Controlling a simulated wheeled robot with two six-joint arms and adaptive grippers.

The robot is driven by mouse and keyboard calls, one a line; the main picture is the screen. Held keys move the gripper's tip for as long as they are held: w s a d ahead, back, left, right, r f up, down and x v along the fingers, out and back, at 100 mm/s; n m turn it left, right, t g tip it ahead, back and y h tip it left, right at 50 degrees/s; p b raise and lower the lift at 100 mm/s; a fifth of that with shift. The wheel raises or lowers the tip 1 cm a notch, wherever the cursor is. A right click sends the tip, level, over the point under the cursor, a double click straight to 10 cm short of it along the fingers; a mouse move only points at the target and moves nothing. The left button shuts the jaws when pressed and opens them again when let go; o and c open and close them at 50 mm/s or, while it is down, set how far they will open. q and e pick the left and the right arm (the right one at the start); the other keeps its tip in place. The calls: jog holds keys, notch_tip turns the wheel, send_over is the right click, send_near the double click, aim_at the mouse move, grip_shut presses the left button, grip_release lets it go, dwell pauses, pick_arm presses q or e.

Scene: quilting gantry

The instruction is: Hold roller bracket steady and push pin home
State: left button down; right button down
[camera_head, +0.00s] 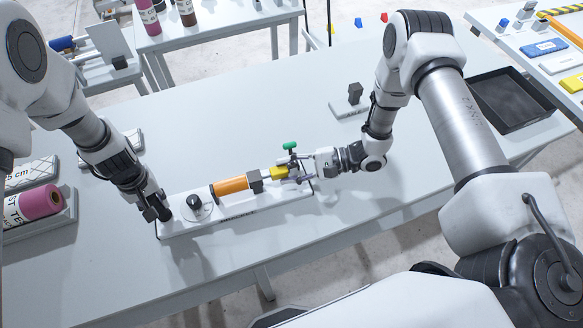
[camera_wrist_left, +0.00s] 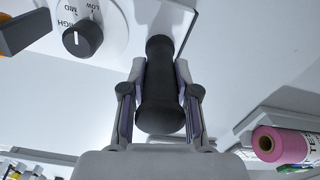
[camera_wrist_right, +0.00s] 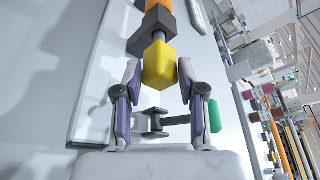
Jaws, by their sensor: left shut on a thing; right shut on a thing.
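The roller bracket is a long white base (camera_head: 235,208) with an orange roller (camera_head: 231,186) and a dark grey block (camera_head: 255,181). My left gripper (camera_head: 157,211) is shut on a black grip (camera_wrist_left: 160,85) at the base's left end. The yellow pin head (camera_head: 279,172) sits just right of the dark block. In the right wrist view, the yellow head (camera_wrist_right: 159,66) is between the fingertips of my right gripper (camera_wrist_right: 158,82), shut on it. A short metal shank shows between it and the block; its depth inside is hidden. A green-ended lever (camera_head: 290,146) stands beside the right gripper.
A black knob (camera_head: 194,202) with LOW, MID and HIGH marks is on the base. A pink roll (camera_head: 41,203) lies at the left. A small block on a white plate (camera_head: 349,108) and a black tray (camera_head: 507,100) are further back. The front table surface is clear.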

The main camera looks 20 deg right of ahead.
pick_arm(q)
jog(key=shift+s+f, duration=0.15)
jog(key=shift+s, duration=0.05)
pick_arm(e)
jog(key=shift+a, duration=1.1)
jog(key=c, duration=0.6)
grip_release()
jog(key=v, duration=1.2)
jog(key=shift+s, duration=0.1)
pick_arm(q)
jog(key=c, duration=0.8)
grip_release()
jog(key=shift+w, duration=0.25)
pick_arm(e)
jog(key=shift+f, duration=0.1)
